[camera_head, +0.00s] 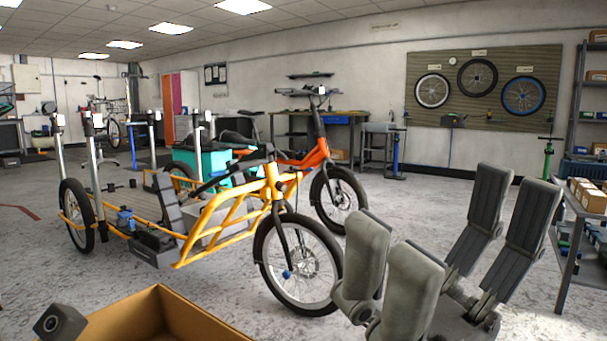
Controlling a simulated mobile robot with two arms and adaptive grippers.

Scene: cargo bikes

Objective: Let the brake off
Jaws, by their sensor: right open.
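A yellow cargo bike (222,218) stands in the middle left, its front wheel (298,265) toward me. Another blue part (287,274) shows at the front hub. I cannot tell which part is the brake, or whether it is on. My right gripper (450,212) is open and empty at the lower right, its grey fingers wide apart. It is nearer to me than the bike and apart from it. My left gripper is not in view.
An orange cargo bike (313,152) with a teal box (205,165) stands just behind. An open cardboard box (205,326) is at the bottom left. A shelf trolley (574,235) with boxes stands at the right edge. Floor is clear behind my right gripper.

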